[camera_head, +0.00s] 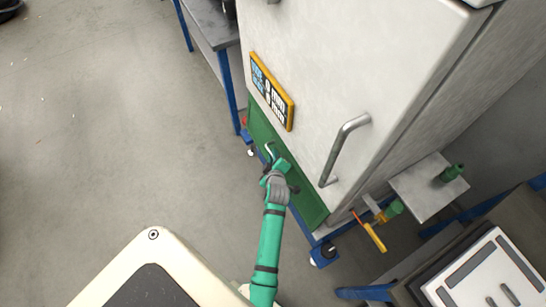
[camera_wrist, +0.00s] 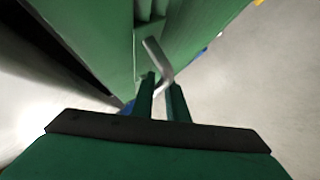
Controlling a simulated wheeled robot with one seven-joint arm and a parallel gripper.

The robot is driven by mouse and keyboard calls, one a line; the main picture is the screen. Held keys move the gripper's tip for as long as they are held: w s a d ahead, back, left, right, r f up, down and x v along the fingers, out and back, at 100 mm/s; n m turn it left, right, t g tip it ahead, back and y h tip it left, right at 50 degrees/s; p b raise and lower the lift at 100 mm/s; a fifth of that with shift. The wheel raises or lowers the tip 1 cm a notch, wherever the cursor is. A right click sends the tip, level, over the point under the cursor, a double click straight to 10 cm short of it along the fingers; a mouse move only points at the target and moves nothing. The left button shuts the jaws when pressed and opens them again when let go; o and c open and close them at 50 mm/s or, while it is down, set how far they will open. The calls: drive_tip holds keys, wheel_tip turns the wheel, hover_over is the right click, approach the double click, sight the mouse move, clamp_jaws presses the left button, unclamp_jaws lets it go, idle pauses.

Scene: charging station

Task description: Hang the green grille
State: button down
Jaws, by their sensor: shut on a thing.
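The green grille (camera_head: 312,200) is a flat green panel at the lower front of the white cabinet, below its door. Its upper left part also shows beside my arm. In the wrist view, green surface (camera_wrist: 205,30) fills the top, with a bent silver handle (camera_wrist: 155,52) standing out from it. My gripper (camera_wrist: 162,88) has its two green fingers closed around the lower end of this handle. In the head view my gripper (camera_head: 272,168) is in front of the panel and hides its middle. I cannot tell whether the panel's edges touch the cabinet.
The white cabinet (camera_head: 345,80) has a grey bar handle (camera_head: 340,150) and a yellow-framed sign (camera_head: 272,90). A blue-legged bench (camera_head: 212,25) stands at the back left. A small grey shelf (camera_head: 425,190) and an orange-handled tool (camera_head: 374,236) are at right.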

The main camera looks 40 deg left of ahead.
drive_tip(key=shift+w+r, duration=0.15)
drive_tip(key=shift+r, duration=0.3)
drive_tip(key=s+a, duration=0.3)
drive_tip(key=s, duration=0.6)
drive_tip(key=shift+s+a+f, duration=0.2)
drive_tip(key=shift+s+a, duration=0.15)
drive_tip(key=shift+a, duration=0.05)
idle(0.4)
drive_tip(key=shift+w, duration=0.1)
idle(0.3)
